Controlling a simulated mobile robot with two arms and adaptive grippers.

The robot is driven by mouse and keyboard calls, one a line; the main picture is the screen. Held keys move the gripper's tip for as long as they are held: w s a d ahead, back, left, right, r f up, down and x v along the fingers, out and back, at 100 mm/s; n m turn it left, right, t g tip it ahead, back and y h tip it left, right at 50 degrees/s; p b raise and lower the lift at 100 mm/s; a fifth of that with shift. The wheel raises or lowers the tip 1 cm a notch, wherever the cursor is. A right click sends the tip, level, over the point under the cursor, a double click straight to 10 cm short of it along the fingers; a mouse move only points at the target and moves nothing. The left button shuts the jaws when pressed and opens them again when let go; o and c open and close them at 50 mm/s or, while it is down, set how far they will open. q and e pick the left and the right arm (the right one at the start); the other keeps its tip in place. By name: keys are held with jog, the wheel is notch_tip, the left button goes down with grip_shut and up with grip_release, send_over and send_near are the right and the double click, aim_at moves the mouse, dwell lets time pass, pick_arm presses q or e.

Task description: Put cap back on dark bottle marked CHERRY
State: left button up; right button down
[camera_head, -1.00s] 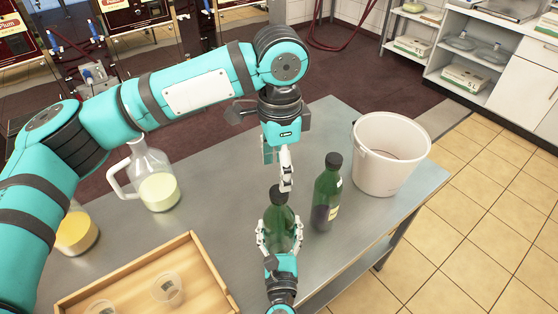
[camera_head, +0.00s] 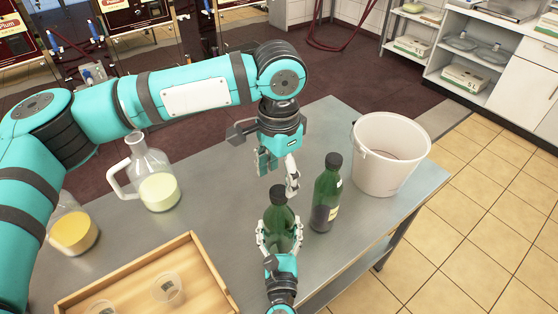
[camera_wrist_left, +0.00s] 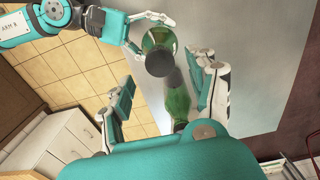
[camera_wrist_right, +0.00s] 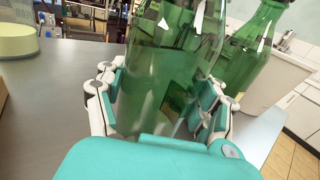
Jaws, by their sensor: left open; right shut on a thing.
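A green glass bottle (camera_head: 279,222) with a dark cap (camera_head: 278,192) on top stands upright on the table. My right gripper (camera_head: 279,240) is shut around its body, as the right wrist view also shows (camera_wrist_right: 160,100). My left gripper (camera_head: 277,178) is open and empty just above this cap, fingers pointing down. In the left wrist view the cap (camera_wrist_left: 159,63) lies between the spread fingers, apart from them. A second green bottle (camera_head: 326,197) with a dark cap (camera_head: 333,160) stands to the right. No CHERRY marking is readable; whether the cap is fully seated cannot be told.
A white bucket (camera_head: 390,150) stands at the right end of the grey table (camera_head: 225,200). A glass jug (camera_head: 155,180) with pale liquid and a container of yellow liquid (camera_head: 74,232) stand left. A wooden tray (camera_head: 130,268) with clear cups is at the front left.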

aim_at(279, 191)
pick_arm(q)
jog(key=shift+f, duration=2.15)
grip_shut()
jog(key=shift+o, duration=0.6)
grip_release()
jog(key=shift+r, duration=0.1)
